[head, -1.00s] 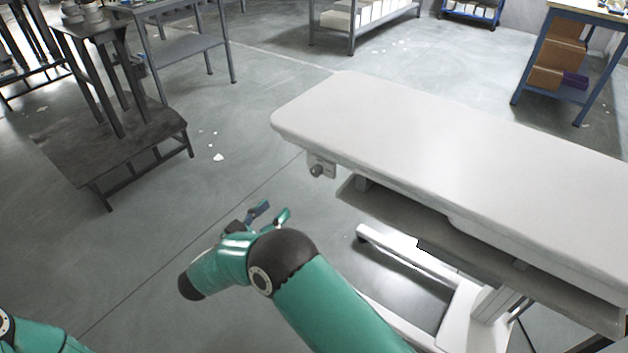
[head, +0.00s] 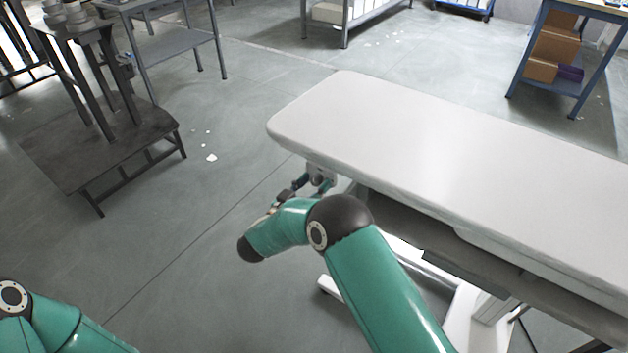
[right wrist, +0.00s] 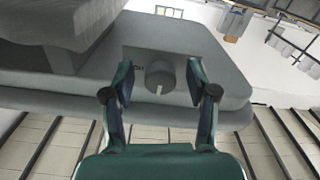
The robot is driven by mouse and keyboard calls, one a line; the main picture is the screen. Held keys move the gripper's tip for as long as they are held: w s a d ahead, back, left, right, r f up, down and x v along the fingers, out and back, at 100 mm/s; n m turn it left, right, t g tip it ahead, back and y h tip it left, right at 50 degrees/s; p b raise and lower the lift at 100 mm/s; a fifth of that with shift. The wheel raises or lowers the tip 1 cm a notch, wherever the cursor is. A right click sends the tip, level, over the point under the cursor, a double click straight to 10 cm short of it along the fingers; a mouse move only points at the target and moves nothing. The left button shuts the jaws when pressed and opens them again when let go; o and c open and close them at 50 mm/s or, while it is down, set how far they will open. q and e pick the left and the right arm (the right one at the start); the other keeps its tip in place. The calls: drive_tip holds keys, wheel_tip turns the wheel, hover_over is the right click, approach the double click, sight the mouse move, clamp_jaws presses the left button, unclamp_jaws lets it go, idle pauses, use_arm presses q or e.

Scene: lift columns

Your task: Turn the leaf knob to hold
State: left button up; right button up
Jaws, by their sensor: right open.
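The leaf knob (right wrist: 160,77) is a round grey knob with a pale pointer line, on a grey plate under the end of a padded table. In the right wrist view the line points toward the bottom of the picture, and a small dark mark shows to the knob's left. My right gripper (right wrist: 160,85) is open, with one finger on each side of the knob and gaps between. In the head view the knob (head: 317,179) shows beside my right gripper (head: 307,184), under the table's near left corner. My left arm shows at the lower left; its gripper is out of view.
The white padded table (head: 450,150) extends above and right of my right gripper. Its white base (head: 465,315) stands on the floor below. A dark low platform (head: 95,150) is at the left.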

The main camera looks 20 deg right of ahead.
drive_tip(key=shift+w, duration=0.1)
drive_tip(key=shift+c, duration=0.5)
clamp_jaws()
drive_tip(key=shift+a, duration=0.15)
